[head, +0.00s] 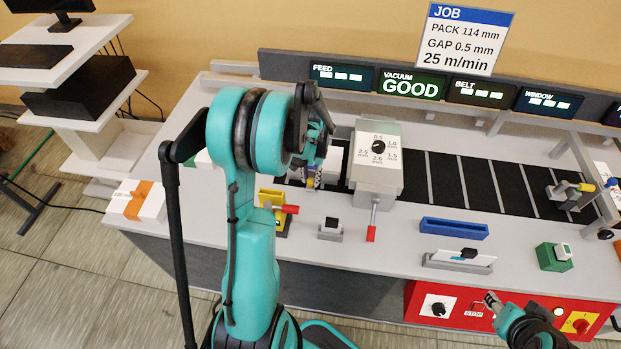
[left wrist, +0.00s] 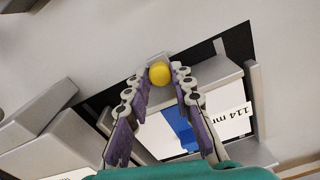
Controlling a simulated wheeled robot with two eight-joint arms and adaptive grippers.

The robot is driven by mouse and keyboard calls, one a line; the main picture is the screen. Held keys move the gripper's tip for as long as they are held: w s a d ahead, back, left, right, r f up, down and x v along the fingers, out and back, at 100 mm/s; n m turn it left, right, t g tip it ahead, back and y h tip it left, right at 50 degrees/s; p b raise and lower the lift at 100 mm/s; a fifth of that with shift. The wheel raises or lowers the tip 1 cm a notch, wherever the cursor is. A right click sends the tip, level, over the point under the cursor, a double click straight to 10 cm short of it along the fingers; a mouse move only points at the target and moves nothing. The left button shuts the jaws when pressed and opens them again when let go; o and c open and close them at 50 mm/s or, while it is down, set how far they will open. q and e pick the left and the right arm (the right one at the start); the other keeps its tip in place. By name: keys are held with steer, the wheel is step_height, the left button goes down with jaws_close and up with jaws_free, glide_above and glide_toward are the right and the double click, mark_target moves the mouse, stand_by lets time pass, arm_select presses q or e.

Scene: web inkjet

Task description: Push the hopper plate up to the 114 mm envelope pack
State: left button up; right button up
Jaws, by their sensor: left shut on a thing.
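My left gripper (head: 312,184) reaches down over the feed end of the machine in the head view. In the left wrist view its purple-padded fingers (left wrist: 162,84) are closed on a yellow knob (left wrist: 160,73). The knob sits at a grey plate (left wrist: 222,78), which looks like the hopper plate. The white envelope pack (left wrist: 232,120), with a blue band and a "114 mm" label, lies just below that plate, partly hidden by the fingers. I cannot tell whether plate and pack touch. My right gripper (head: 490,301) is at the lower right, away from the hopper; its jaws are too small to read.
A grey gap-dial block (head: 377,165) with a red-tipped lever stands just right of the left gripper. A yellow block with a red handle (head: 275,205) is near the front edge. The dark belt (head: 470,180) runs right. A job sign (head: 465,38) reads pack 114 mm.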

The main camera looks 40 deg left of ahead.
mark_target(312, 171)
arm_select(q)
steer(key=shift+w+a, duration=0.35)
steer(key=shift+w, duration=0.3)
steer(key=shift+w+a, duration=0.35)
steer(key=shift+w, duration=0.25)
steer(key=o, duration=0.9)
steer(key=shift+c, duration=0.2)
step_height(312, 171, up, 12)
